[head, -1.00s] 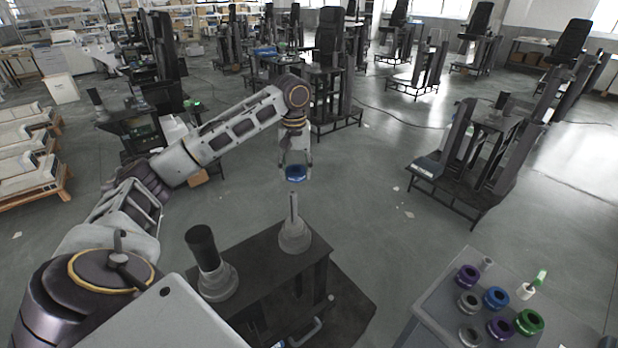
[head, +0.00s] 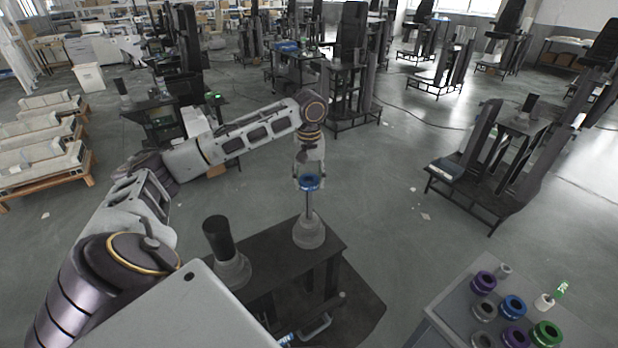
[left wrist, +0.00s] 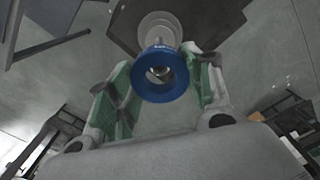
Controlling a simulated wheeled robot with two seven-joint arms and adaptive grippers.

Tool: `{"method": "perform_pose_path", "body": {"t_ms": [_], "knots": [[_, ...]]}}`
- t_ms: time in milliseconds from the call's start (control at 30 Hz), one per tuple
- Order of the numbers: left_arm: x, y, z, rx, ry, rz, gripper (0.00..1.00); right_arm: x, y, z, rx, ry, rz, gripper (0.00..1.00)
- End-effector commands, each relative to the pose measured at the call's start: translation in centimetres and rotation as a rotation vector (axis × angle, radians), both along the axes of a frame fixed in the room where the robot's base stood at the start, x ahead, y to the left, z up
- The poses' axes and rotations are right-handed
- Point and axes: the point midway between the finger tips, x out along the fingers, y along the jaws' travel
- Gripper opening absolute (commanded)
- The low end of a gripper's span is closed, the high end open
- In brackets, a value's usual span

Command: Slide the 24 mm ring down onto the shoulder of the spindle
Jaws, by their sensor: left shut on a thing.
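My left gripper (head: 309,176) is shut on a blue ring (head: 309,184), with a fingertip on either side of it. The ring also shows in the left wrist view (left wrist: 160,90), its bore facing the camera. The spindle (head: 309,231) stands upright on a dark stand, with a thin grey rod and a wider round base. The ring is at the rod's upper end, well above the base. I cannot tell whether the rod's tip is inside the bore. In the left wrist view the spindle's pale base (left wrist: 158,24) shows beyond the ring. My right gripper is not in view.
The dark stand (head: 275,262) also bears a black-topped post (head: 218,238) left of the spindle. A grey table (head: 450,308) at lower right holds several rings, purple, blue, green and grey, and a small white-and-green item (head: 548,298). Open floor lies right of the spindle.

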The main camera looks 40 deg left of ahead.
Motion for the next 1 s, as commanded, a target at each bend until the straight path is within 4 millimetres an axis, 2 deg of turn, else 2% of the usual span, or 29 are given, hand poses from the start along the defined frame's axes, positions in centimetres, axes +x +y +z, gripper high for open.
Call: {"method": "perform_pose_path", "body": {"t_ms": [1000], "knots": [[0.0, 0.0, -2.6, -0.001, 0.001, 0.000, 0.24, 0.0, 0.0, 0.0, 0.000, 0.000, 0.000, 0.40]]}}
